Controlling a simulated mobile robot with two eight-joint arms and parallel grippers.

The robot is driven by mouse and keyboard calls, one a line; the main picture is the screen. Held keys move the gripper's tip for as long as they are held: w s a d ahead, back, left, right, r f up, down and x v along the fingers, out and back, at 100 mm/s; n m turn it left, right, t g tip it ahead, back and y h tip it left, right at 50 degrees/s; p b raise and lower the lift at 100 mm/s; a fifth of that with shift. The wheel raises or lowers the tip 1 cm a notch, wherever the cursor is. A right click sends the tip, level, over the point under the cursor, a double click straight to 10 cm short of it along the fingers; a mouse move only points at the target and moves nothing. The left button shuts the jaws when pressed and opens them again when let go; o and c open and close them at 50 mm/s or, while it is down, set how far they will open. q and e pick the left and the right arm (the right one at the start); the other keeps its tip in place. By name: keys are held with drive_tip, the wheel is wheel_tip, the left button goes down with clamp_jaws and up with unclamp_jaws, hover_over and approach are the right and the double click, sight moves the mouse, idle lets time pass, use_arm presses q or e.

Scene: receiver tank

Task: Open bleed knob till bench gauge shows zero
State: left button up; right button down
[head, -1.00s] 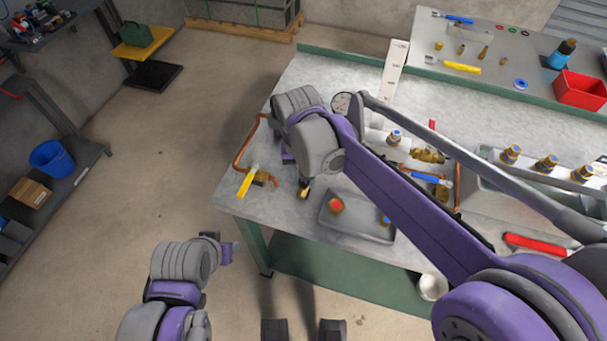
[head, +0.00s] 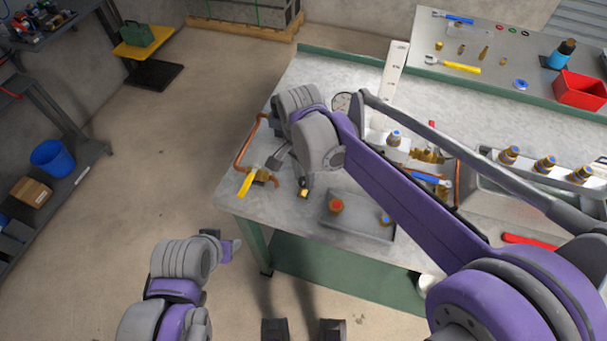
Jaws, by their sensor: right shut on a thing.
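The bench gauge (head: 342,101) shows its pale round dial just behind my right wrist. Its needle is too small to read.
A yellow-handled valve (head: 246,184) on copper pipe sits left of the right gripper. A grey tray (head: 350,231) with a red-topped fitting (head: 336,206) lies to its right. My right arm covers the bench's middle. A red bin (head: 580,91) stands at the back right.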

sight(303, 179)
drive_tip(key=shift+m, duration=0.5)
drive_tip(key=c, duration=0.5)
unclamp_jaws()
drive_tip(key=shift+c, duration=0.2)
wheel_tip(303, 179, up, 11)
drive_tip(key=shift+w+a+p, duration=0.15)
drive_tip(key=shift+w+p, duration=0.05)
drive_tip(key=shift+p, duration=0.25)
drive_tip(key=s+d+f+n+t, duration=0.2)
drive_tip(key=s+d+f+n, duration=0.1)
drive_tip(key=s+d, duration=0.2)
drive_tip(key=s+d+f+n+t, duration=0.2)
drive_tip(key=s+d+f+n, duration=0.1)
drive_tip(key=d, duration=0.4)
drive_tip(key=s+d+f+n+t+p, duration=0.1)
drive_tip(key=s+d+f+n, duration=0.3)
drive_tip(key=s+d+f, duration=0.1)
drive_tip(key=shift+s+d+f+t, duration=0.1)
drive_tip(key=shift+s+d+t, duration=0.2)
drive_tip(key=shift+s, duration=0.35)
drive_tip(key=shift+s+d+f+t, duration=0.1)
drive_tip(key=shift+s+d, duration=0.25)
drive_tip(key=shift+s, duration=0.3)
